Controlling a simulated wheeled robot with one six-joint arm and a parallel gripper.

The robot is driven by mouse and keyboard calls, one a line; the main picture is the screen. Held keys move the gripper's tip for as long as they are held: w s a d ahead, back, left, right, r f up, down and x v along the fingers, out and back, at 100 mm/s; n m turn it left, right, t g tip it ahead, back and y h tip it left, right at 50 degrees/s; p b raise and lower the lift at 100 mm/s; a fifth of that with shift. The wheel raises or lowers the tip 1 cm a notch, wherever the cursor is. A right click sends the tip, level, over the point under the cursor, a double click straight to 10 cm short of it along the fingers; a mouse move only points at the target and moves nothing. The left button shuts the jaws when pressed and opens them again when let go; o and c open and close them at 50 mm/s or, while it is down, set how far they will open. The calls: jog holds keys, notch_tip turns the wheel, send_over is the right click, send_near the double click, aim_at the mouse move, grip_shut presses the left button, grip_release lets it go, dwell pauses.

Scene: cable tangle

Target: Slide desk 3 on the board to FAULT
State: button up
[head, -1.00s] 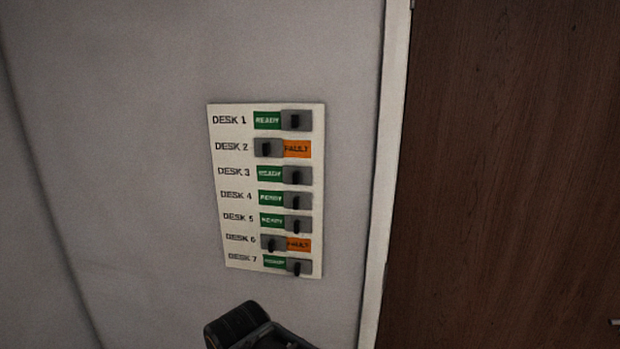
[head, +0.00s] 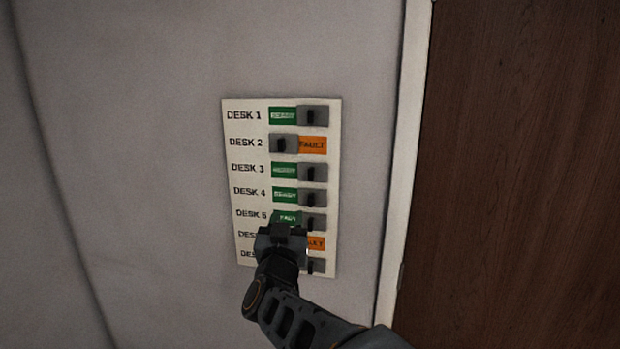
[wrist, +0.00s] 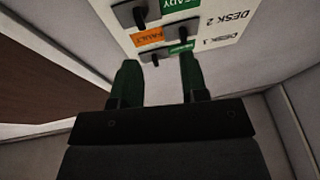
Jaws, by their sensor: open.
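The board (head: 229,180) is a pale panel on the wall, with rows DESK 1 to DESK 7. The desk 3 slider (head: 313,173) is a grey block with a dark knob. It sits at the right of its row, leaving green READY (head: 284,171) showing on the left. In the wrist view the board is upside down, and the desk 3 slider (wrist: 133,13) is at the top edge. My gripper (head: 288,228) is in front of the lower rows, below desk 3, hiding parts of desks 5 to 7. Its fingers (wrist: 158,62) are apart with nothing between them.
Desks 1, 4 and 5 also show READY. Desk 2 shows orange FAULT (head: 313,145), its slider (head: 284,144) at left. A white door frame (head: 404,170) and brown door (head: 520,170) stand right of the board. The wall left of it is bare.

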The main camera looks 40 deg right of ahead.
aim_at(310, 174)
jog(key=w+d+r+p, duration=0.1)
jog(key=w+d+r, duration=0.1)
jog(key=d, duration=0.1)
jog(key=w+d+r+m+h+p, duration=0.1)
jog(key=w+d+r+p, duration=0.1)
jog(key=d, duration=0.2)
jog(key=w+d+r+g+h+p, duration=0.1)
jog(key=w+d+r, duration=0.1)
jog(key=w+d, duration=0.1)
jog(key=shift+d+m+p, duration=0.3)
jog(key=shift+d, duration=0.2)
jog(key=shift+c, duration=0.3)
grip_shut()
